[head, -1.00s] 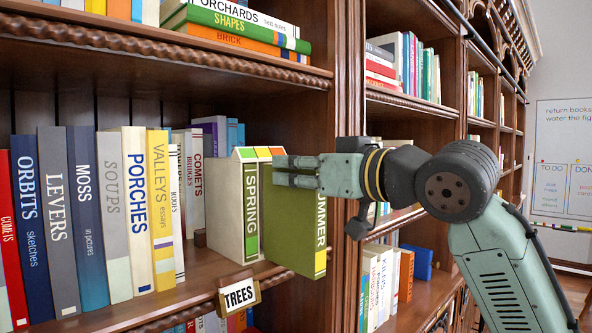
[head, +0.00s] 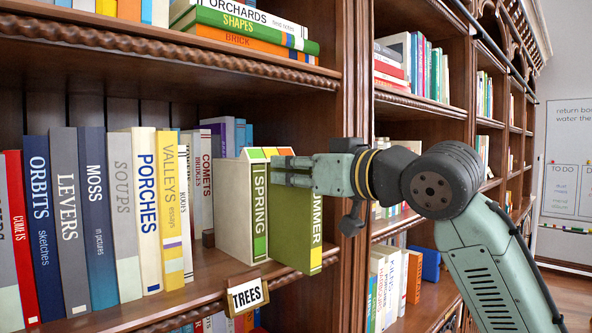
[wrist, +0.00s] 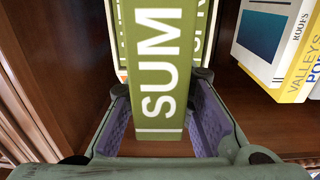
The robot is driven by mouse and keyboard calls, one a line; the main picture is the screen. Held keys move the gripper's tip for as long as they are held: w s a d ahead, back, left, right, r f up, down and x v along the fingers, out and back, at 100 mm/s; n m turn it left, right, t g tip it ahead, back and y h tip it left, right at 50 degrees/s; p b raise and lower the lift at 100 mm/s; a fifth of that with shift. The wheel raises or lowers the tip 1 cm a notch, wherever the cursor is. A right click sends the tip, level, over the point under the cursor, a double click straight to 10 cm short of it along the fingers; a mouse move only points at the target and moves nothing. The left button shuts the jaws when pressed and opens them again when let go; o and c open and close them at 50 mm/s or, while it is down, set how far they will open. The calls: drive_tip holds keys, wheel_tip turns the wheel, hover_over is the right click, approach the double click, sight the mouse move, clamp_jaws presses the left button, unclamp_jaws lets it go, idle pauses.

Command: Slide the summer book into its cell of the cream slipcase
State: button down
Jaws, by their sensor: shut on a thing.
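The summer book (head: 293,225) is olive green, upright, with white letters on its spine; my gripper hides part of its title in the head view. The cream slipcase (head: 233,208) stands on the shelf with the green SPRING book (head: 260,215) in a cell. The summer book is beside SPRING, its rear part behind the slipcase front and its front part sticking out. How deep it sits is hidden. My gripper (head: 281,170) is shut on the summer book near its spine. In the wrist view, the book (wrist: 158,70) stands between both finger pads.
A row of upright books (head: 95,215) fills the shelf left of the slipcase. A dark wood post (head: 354,100) rises close to the right of my gripper. A TREES label (head: 247,295) hangs on the shelf edge below. More books lie on the shelf above.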

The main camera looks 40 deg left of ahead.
drive_tip(key=shift+a, duration=1.1)
drive_tip(key=c, duration=1.3)
unclamp_jaws()
drive_tip(key=shift+a, duration=0.1)
drive_tip(key=d, duration=0.8)
drive_tip(key=s+d, duration=0.1)
drive_tip(key=d, duration=0.3)
drive_tip(key=shift+r, duration=0.15)
drive_tip(key=shift+c, duration=0.3)
